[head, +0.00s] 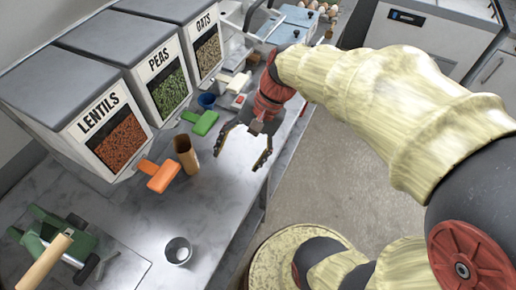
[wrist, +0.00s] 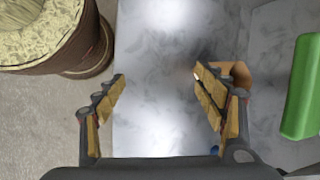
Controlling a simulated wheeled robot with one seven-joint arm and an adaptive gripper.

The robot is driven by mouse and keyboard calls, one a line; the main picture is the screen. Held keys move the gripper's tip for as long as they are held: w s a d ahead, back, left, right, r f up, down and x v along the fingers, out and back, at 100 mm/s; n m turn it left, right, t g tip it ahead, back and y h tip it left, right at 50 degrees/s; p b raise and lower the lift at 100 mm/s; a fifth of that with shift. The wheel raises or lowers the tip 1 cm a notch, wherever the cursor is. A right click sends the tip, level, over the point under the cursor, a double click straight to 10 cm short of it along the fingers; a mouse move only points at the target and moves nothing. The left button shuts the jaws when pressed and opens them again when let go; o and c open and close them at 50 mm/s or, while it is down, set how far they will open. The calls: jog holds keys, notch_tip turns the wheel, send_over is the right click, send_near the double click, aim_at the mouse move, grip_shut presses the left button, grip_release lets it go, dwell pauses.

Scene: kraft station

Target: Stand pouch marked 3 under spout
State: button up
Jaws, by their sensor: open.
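A brown kraft pouch (head: 187,155) stands upright and open-topped on the counter, just right of the orange spout piece (head: 158,175) below the lentils bin. No number on it is readable, so I cannot tell if it is pouch 3. A green spout piece (head: 200,122) is below the peas bin. My gripper (head: 237,160) is open and empty over the counter, right of the pouch and apart from it. In the wrist view, my gripper (wrist: 159,75) has bare counter between its fingers. A brown piece (wrist: 240,73) shows partly behind the right finger; the green piece (wrist: 303,90) is at right.
Bins labelled lentils (head: 98,113), peas (head: 159,75) and oats (head: 204,43) line the wall side. A blue cup (head: 206,100) is behind the green piece. A metal cup (head: 178,251) and a green device (head: 50,235) are in front. The counter's right edge borders open floor.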

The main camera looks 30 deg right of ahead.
jog(key=s+d+r+n+t+h, duration=0.2)
jog(key=s+r+n+t+h, duration=0.3)
jog(key=n, duration=0.4)
jog(key=shift+s+d+r, duration=0.35)
jog(key=shift+d+r, duration=0.05)
jog(key=shift+r, duration=0.35)
